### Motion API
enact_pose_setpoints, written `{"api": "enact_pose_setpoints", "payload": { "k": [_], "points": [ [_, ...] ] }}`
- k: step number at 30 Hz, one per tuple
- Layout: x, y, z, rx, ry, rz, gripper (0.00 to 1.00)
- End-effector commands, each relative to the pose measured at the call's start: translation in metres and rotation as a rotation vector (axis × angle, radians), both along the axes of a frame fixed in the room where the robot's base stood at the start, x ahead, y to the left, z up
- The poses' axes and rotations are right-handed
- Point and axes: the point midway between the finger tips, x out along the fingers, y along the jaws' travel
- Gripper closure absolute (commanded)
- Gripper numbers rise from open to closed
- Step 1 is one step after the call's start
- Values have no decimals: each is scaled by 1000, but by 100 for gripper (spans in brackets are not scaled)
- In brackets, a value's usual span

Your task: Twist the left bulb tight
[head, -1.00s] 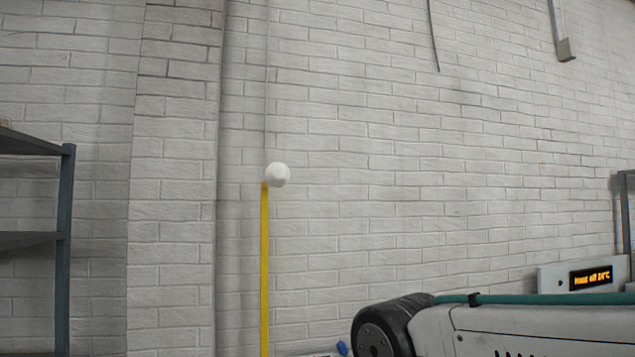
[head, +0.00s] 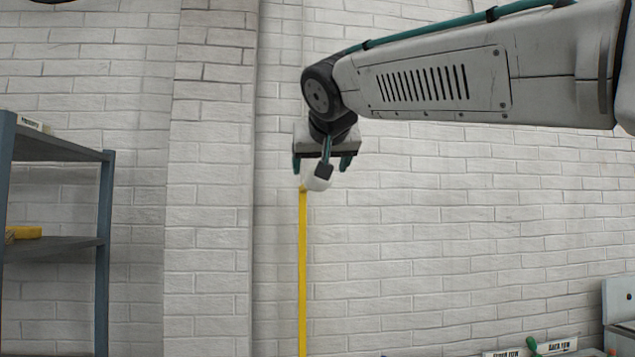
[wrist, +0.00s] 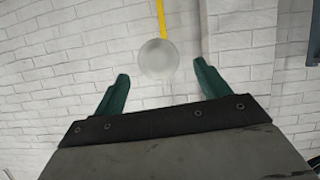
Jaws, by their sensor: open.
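A round white bulb (head: 312,181) sits at the top of a thin yellow upright strip (head: 302,260) in front of the wall. I see only this one bulb. My gripper (head: 321,166) is at the bulb's height or just above it and partly covers it in the head view. In the wrist view, the two green fingers of my gripper (wrist: 160,72) are spread apart, and the bulb (wrist: 158,58) shows between and just beyond their tips. The fingers do not appear to touch the bulb.
A white brick wall (head: 440,240) stands behind. A blue-grey shelf rack (head: 105,250) with a yellow item (head: 24,232) is at the left. Labelled bins or signs (head: 557,346) show at the lower right. Space around the bulb looks clear.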

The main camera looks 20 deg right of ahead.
Motion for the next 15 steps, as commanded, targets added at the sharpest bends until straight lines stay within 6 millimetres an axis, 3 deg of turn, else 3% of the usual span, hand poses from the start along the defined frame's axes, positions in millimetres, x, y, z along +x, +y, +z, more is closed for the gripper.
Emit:
{"api": "enact_pose_setpoints", "payload": {
  "k": [9, 15],
  "points": [
    [45, -12, -20, 1, 4, -5, 25],
    [62, -16, -28, 0, 3, -4, 25]
  ]
}}
